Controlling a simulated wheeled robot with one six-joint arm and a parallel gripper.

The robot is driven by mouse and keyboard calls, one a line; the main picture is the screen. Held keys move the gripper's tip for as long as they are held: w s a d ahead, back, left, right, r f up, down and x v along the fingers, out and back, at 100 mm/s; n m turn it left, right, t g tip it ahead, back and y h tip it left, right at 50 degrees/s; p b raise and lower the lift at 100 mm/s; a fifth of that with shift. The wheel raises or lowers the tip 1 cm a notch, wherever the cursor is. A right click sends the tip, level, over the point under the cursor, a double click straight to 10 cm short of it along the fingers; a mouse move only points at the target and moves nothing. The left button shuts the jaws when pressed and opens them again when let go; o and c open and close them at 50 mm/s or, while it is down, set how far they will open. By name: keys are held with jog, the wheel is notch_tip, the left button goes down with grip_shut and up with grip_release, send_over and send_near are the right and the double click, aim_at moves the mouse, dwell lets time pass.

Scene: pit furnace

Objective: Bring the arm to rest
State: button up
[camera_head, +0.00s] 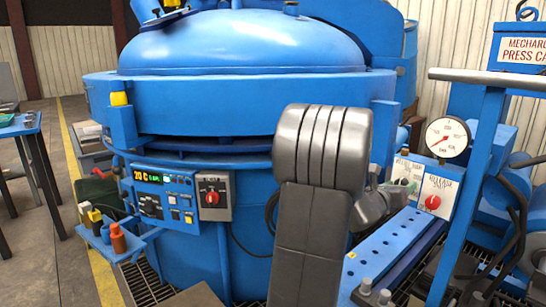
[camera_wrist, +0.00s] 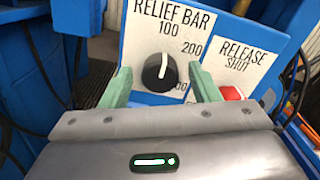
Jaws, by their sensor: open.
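My arm (camera_head: 323,165) stands raised in front of the blue furnace (camera_head: 245,100) in the head view, bent at its top. My gripper (camera_wrist: 162,76) shows in the wrist view with two green fingers spread apart and nothing held between them. A black knob with a white pointer mark (camera_wrist: 159,72), on a panel lettered RELIEF BAR (camera_wrist: 180,22), appears between the fingers, with a gap on each side. I cannot tell how far the fingertips are from the panel. In the head view the arm hides the fingers.
A red knob (camera_head: 432,202) sits on the RELEASE panel (camera_head: 437,185), close right of my arm. A control box (camera_head: 165,200) and bottle shelf (camera_head: 113,247) are left. Open floor (camera_head: 40,265) lies far left.

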jog(key=shift+m, duration=0.6)
